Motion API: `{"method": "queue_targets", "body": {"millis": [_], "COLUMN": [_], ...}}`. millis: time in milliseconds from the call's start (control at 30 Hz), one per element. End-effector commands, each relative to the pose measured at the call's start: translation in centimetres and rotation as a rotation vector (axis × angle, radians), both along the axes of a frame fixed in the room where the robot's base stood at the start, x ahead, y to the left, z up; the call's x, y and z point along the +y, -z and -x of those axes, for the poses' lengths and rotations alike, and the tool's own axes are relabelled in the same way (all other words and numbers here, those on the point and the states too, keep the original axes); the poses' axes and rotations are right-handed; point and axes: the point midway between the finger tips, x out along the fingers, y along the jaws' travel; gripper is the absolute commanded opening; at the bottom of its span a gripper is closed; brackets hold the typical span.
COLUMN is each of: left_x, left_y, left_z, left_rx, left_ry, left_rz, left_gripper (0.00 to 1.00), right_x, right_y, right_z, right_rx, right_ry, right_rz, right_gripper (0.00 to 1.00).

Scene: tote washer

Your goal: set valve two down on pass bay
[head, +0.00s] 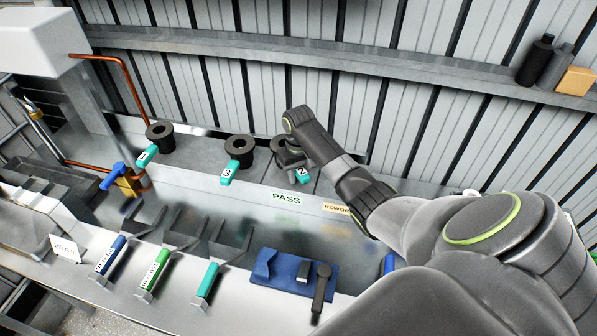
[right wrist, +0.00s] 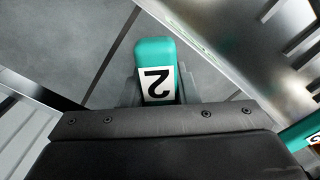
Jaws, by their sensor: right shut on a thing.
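Valve two has a dark round body and a teal handle (head: 304,175) with a white "2" tag. The handle also shows in the right wrist view (right wrist: 154,50). My right gripper (head: 290,157) is shut on valve two and hides much of its body. Valve two is over the grey steel deck behind the green PASS label (head: 287,198), which marks the pass bay. I cannot tell whether it touches the deck. My left gripper is not in view.
Valve three (head: 239,148) stands on the deck just left of valve two; valve one (head: 160,136) is farther left. A REWORK label (head: 337,208) is to the right. A blue fixture (head: 290,272) and coloured-handled tools line the front ledge. The wall shelf (head: 400,67) runs behind.

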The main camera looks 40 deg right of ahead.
Motion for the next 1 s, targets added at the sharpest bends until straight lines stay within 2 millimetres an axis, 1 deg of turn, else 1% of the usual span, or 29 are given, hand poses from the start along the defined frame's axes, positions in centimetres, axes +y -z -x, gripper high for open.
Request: {"method": "queue_targets", "body": {"millis": [33,233,267,400,467,633,667,1000], "left_x": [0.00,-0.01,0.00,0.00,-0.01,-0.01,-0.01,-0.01], "left_y": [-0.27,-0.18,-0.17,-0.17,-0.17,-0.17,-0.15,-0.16], "left_z": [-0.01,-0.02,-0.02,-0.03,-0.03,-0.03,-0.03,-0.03], "left_rx": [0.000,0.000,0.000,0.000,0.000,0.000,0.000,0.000], "left_ry": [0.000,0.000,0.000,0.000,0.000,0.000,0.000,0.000], "left_rz": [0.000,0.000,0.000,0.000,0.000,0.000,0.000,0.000], "left_gripper": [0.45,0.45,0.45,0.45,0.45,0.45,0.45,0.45], "right_x": [0.01,0.01,0.01,0.01,0.02,0.01,0.02,0.02], "right_y": [-0.16,-0.02,-0.02,0.00,0.01,0.03,0.13,0.08], "right_z": [-0.04,-0.05,-0.05,-0.04,-0.03,-0.01,0.07,0.03], "right_rx": [-0.001,-0.002,-0.002,-0.001,-0.001,0.000,0.002,0.001], "right_ry": [-0.001,-0.001,-0.001,-0.001,0.000,0.000,0.000,0.000], "right_rz": [0.000,0.000,0.000,0.000,0.000,0.000,0.000,0.000], "right_gripper": [0.00,0.00,0.28,0.47,0.52,0.52,0.55,1.00]}}
